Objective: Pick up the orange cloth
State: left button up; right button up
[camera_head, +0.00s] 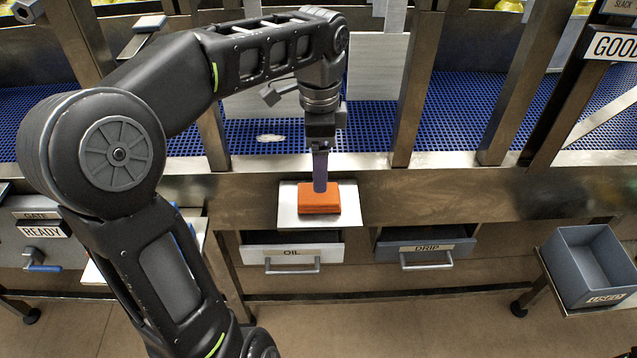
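The orange cloth (319,203) is a small folded block lying on a pale metal plate (289,207) that sticks out from the front of the steel frame. My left gripper (320,188) points straight down over the cloth, with its finger reaching the cloth's top. I see the fingers edge-on as one narrow strip, so the gap between them is hidden. The cloth appears to rest on the plate. My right gripper does not show.
Below the plate are an OIL drawer (291,252) and a DRIP drawer (425,249). A grey USED bin (588,265) stands at the right. Steel posts (413,90) rise beside my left arm, before a blue mesh belt (456,110).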

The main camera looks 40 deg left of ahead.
aim_at(319, 198)
pick_arm(q)
jog(key=shift+s+d+r, duration=0.15)
jog(key=shift+s+d, duration=0.05)
jog(key=shift+s, duration=0.05)
jog(key=shift+w+a+f, duration=0.1)
jog(key=shift+f, duration=1.3)
jog(key=shift+f+p, duration=0.45)
jog(key=shift+f, duration=2.15)
jog(key=shift+c, duration=0.3)
jog(key=c, duration=1.4)
